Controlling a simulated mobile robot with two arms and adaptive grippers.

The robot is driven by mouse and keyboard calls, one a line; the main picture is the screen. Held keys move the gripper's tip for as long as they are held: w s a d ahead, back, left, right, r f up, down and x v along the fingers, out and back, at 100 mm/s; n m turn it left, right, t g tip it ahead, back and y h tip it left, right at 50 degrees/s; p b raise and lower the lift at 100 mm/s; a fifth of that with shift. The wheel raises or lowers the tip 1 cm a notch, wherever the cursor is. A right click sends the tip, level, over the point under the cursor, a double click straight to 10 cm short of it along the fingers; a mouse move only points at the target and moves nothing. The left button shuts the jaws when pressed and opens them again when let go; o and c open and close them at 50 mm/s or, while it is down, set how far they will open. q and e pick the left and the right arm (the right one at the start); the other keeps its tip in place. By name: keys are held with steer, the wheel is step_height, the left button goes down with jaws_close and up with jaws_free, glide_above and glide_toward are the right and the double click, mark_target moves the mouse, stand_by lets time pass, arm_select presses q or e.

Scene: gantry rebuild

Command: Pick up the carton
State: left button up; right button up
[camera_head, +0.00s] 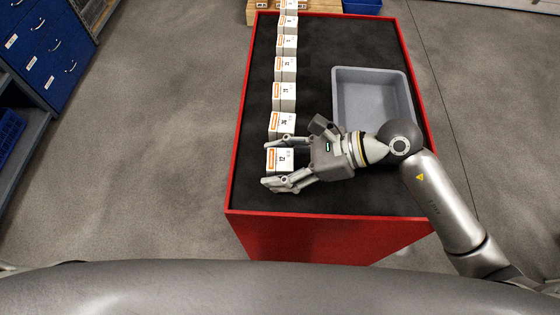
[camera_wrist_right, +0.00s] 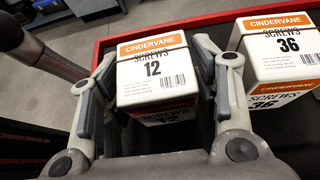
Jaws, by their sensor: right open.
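The nearest carton (camera_head: 279,159) is white with an orange band and the number 12. It stands at the near end of a row of similar cartons on the dark-topped red table (camera_head: 330,222). My right gripper (camera_head: 279,163) is open, with one finger on each side of this carton. In the right wrist view the carton 12 (camera_wrist_right: 156,75) sits between the two fingers of the gripper (camera_wrist_right: 160,85). I cannot tell whether the fingers touch it. My left gripper does not show.
The carton marked 36 (camera_head: 282,124) stands right behind, close to one finger; it also shows in the right wrist view (camera_wrist_right: 280,55). More cartons run to the far end. A grey empty tray (camera_head: 341,98) lies to the right. Blue drawers (camera_head: 45,45) stand at far left.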

steer(key=shift+c, duration=0.3)
steer(key=c, duration=0.8)
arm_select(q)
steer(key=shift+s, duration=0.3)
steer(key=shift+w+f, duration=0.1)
arm_select(e)
steer(key=shift+r+b, duration=0.3)
steer(key=shift+r, duration=0.15)
steer(key=shift+r+b, duration=0.45)
steer(key=shift+r, duration=0.5)
arm_select(q)
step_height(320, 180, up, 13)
steer(key=p, duration=1.4)
arm_select(e)
steer(key=s+r, duration=0.3)
steer(key=s, duration=0.1)
steer(key=s+r, duration=0.3)
steer(key=s, duration=0.2)
steer(key=s+r, duration=0.4)
steer(key=s, duration=0.1)
steer(key=shift+d+r, duration=0.1)
steer(key=shift+d, duration=0.2)
